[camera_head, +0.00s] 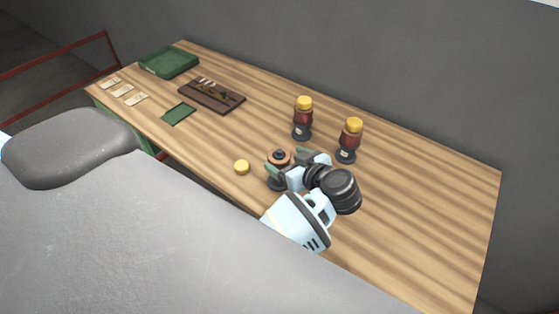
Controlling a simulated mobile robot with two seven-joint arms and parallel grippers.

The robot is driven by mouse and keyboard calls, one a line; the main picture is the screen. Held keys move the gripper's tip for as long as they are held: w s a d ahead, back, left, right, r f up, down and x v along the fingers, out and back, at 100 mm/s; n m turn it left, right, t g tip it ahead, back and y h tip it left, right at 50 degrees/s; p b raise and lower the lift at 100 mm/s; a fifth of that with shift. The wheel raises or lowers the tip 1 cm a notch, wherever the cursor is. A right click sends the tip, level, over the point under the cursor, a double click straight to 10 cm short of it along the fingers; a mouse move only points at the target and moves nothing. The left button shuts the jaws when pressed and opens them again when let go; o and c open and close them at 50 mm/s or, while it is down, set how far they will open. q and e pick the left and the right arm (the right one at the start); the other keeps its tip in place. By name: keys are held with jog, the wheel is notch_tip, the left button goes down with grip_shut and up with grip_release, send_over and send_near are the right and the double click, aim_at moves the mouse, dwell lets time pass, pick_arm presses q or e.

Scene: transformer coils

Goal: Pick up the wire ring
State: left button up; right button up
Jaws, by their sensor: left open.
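My left gripper (288,163) is over the table with its jaws open. Its two fingers are on either side of a short coil post with a dark base. A copper-coloured wire ring (279,154) sits around the top of this post, below a dark knob. I cannot tell whether the fingers touch it. Part of the post is hidden behind the gripper. A small yellow cap (242,167) lies on the table to the left of the post. My right gripper is not in view.
Two taller coil posts with yellow caps, one behind the gripper (302,118) and one further right (349,140), stand close by. The table's right end is clear.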

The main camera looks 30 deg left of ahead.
aim_at(275, 151)
pick_arm(q)
jog(key=shift+x, duration=3.15)
jog(key=c, duration=1.2)
jog(key=shift+o, duration=0.2)
notch_tip(275, 151, up, 10)
jog(key=shift+r, duration=0.1)
jog(key=shift+d, duration=0.1)
jog(key=s+d+r+m+t+h, duration=0.3)
jog(key=s+d+m+t+h, duration=0.3)
jog(key=d, duration=0.3)
jog(key=shift+s+d+m+t, duration=0.25)
jog(key=shift+d+m+t, duration=0.15)
jog(key=shift+m, duration=0.5)
